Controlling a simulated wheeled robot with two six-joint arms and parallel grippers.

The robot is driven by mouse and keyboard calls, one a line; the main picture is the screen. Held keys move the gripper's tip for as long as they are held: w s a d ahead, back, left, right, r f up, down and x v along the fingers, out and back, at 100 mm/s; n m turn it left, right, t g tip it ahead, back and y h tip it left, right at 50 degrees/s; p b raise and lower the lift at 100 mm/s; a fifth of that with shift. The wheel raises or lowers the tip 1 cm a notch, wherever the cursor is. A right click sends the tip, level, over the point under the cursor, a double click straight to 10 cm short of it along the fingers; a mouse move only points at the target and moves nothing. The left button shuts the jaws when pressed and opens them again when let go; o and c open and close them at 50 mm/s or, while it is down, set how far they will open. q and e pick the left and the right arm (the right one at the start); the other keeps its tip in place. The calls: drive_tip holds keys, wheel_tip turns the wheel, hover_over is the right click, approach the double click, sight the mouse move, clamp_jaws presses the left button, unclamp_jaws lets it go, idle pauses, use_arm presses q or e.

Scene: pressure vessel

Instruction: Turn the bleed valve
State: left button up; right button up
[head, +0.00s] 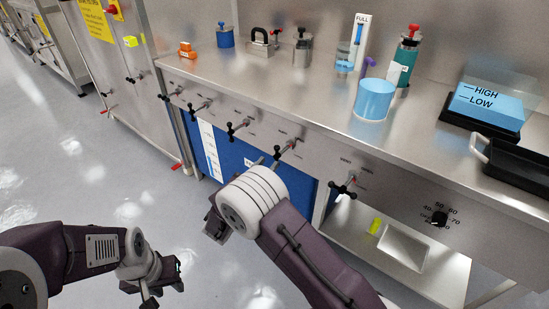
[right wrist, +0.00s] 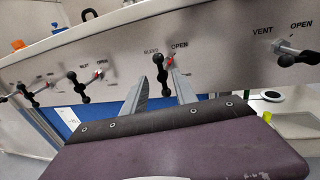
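The bleed valve (right wrist: 160,70), labelled BLEED and OPEN in the right wrist view, has a black bar handle with knobbed ends and a red mark at its right. Its handle stands near upright. In the head view the bleed valve (head: 287,149) is on the front panel, just beyond my right wrist. My right gripper (right wrist: 161,78) is open, its two grey fingers on either side of the handle in the picture; I cannot tell whether they touch it. My left gripper (head: 152,285) hangs low over the floor, away from the panel; its fingers are unclear.
The vent valve (right wrist: 297,54) is to the right, the inlet valve (right wrist: 85,82) to the left. Several similar valves line the panel. On the steel bench stand a blue cylinder (head: 374,100), a black tray (head: 512,165) and a HIGH/LOW tank (head: 483,103). A lower shelf (head: 445,283) is below.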

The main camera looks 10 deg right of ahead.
sight(276, 154)
drive_tip(key=b+x, duration=0.1)
drive_tip(key=x, duration=0.6)
drive_tip(key=shift+d+b, duration=0.15)
drive_tip(key=shift+b, duration=0.15)
clamp_jaws()
